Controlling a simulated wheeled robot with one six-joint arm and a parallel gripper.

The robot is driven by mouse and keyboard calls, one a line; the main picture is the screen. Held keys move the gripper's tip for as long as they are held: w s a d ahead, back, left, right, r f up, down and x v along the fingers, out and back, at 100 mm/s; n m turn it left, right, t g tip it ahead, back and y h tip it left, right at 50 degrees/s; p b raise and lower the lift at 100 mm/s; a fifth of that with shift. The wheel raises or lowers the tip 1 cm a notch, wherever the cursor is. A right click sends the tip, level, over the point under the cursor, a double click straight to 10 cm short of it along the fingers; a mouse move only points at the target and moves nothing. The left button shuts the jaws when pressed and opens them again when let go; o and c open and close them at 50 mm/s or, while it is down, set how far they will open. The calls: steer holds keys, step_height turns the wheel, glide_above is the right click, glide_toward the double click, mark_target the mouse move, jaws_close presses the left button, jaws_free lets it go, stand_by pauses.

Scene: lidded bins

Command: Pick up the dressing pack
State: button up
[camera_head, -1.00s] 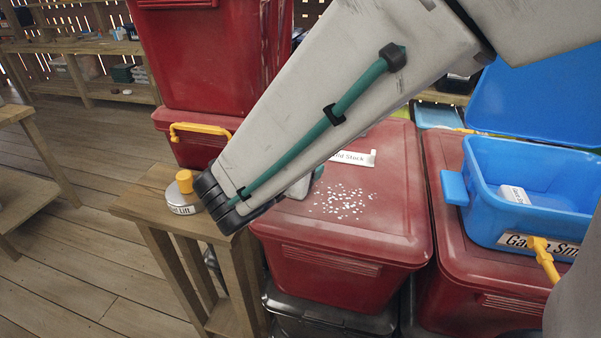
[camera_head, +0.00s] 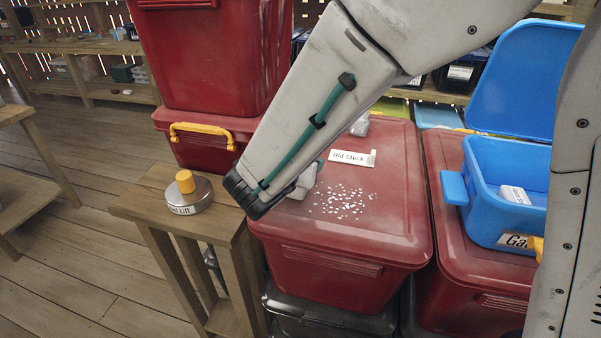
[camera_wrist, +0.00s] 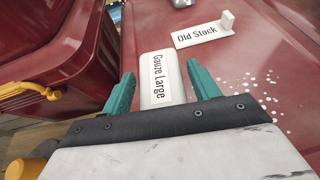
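A white pack labelled "Gauze Large" (camera_wrist: 162,78) lies on the dusty red bin lid, left of the "Old Stock" label, in the wrist view. My gripper (camera_wrist: 163,88) is open, with one teal finger on each side of the pack and small gaps showing beside it. In the head view my gripper (camera_head: 306,182) is low over the near left part of the lid, mostly behind my arm.
The red bin lid (camera_head: 395,200) carries the "Old Stock" label (camera_head: 352,158), white specks and a small whitish object (camera_head: 360,125) at its back. A taller red bin (camera_head: 205,60) stands left. An open blue bin (camera_head: 480,195) holds a white pack (camera_head: 514,194). A yellow-knobbed button (camera_head: 188,195) sits on a wooden stand.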

steer(key=c, duration=0.7)
steer(key=shift+r, duration=0.1)
